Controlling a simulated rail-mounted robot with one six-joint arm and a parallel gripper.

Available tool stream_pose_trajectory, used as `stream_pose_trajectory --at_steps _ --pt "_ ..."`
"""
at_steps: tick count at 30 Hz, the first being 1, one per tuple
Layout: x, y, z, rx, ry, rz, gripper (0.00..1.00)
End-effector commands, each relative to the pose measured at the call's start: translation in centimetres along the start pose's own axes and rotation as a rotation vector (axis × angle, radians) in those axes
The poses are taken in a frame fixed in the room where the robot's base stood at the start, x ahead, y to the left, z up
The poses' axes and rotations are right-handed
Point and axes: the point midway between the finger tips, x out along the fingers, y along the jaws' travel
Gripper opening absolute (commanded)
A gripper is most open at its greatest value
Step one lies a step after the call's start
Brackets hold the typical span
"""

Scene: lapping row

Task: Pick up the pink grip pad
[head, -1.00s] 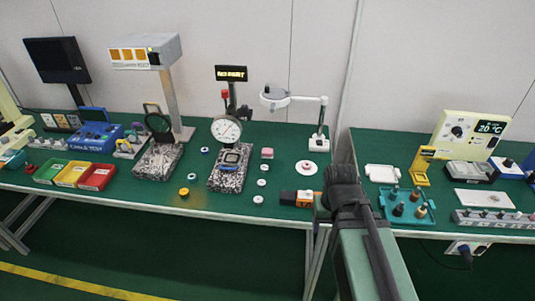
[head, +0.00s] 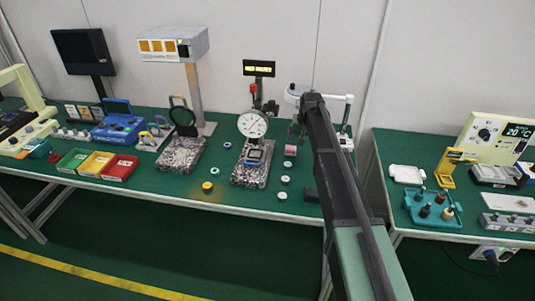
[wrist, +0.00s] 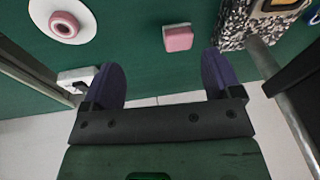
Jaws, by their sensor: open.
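The pink grip pad (head: 290,149) is a small pink block with a paler edge. It lies on the green table right of the dial gauge's speckled base, just left of my arm in the head view. In the wrist view the grip pad (wrist: 178,38) lies at top centre, beyond the fingertips and apart from them. My gripper (wrist: 163,75) is open, its two dark purple fingers spread with nothing between them. In the head view my gripper (head: 297,130) is small and dark above the table beside the pad, partly merged with my arm.
The dial gauge (head: 252,125) stands on a speckled block (head: 250,174) left of the pad. A white disc with a pink centre (wrist: 64,25) lies at upper left in the wrist view. White rings (head: 286,180) line the front. A magnifier lamp (head: 347,98) stands behind my arm.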

Motion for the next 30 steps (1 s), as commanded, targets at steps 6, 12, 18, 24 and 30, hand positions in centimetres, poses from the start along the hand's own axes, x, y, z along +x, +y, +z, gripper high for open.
stream_pose_trajectory --at_steps 6,12,18,24,30 --pt "0.6 -0.7 -4.3 0.055 0.068 -0.027 0.84" --pt "3.9 -0.7 -4.2 0.053 0.067 -0.027 0.84" --pt "6.6 -0.8 -4.5 0.052 0.066 -0.026 0.84" --pt "7.7 -0.8 -4.5 0.052 0.066 -0.026 0.84" --pt "11.6 -0.9 -4.7 0.052 0.065 -0.026 0.84"
